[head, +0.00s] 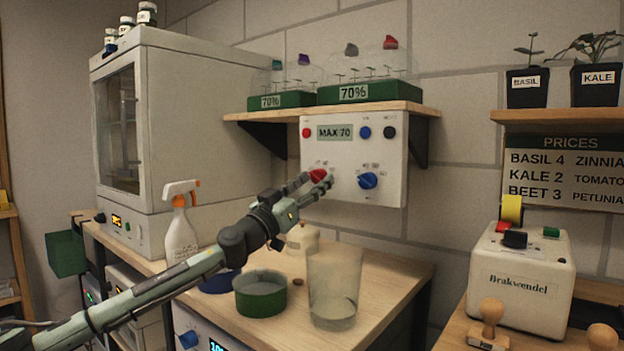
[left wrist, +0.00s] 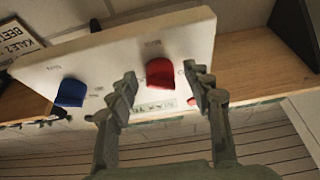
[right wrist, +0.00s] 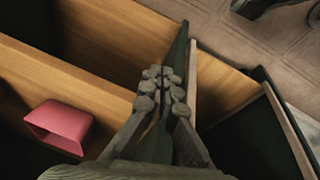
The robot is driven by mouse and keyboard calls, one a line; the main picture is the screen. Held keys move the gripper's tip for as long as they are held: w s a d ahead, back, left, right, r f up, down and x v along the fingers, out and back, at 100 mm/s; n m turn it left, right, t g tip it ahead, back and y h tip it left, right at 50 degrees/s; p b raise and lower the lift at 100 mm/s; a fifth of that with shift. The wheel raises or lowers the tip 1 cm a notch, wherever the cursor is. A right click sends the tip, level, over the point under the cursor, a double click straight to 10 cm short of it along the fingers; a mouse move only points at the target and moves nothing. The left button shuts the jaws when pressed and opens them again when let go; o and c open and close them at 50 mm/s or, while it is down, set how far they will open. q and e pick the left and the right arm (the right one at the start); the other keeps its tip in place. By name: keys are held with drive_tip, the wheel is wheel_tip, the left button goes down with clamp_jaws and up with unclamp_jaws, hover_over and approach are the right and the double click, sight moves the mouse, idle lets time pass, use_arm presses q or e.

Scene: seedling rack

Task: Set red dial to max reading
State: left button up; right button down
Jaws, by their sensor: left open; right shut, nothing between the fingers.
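The red dial (head: 317,175) is on the front of a white control box (head: 345,195) mounted on the wall under a shelf. A label on the box reads "MAX 70" (head: 335,132). My left gripper (head: 318,184) is open at the red dial. In the left wrist view the red dial (left wrist: 160,74) shows between the two spread fingers (left wrist: 163,98); I cannot tell whether they touch it. A blue dial (head: 367,180) sits to its right, and it also shows in the left wrist view (left wrist: 71,93). My right gripper (right wrist: 163,90) is shut and empty, away from the box.
The wooden bench (head: 385,270) below holds a spray bottle (head: 181,225), a green pot (head: 260,293) and a clear beaker (head: 333,288). A white cabinet (head: 165,110) stands left. A pink object (right wrist: 60,126) lies near wooden boards beside my right gripper.

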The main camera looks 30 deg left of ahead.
use_arm(q)
drive_tip(key=shift+c, duration=0.3)
drive_tip(key=c, duration=1.1)
use_arm(e)
drive_tip(key=shift+f, duration=0.1)
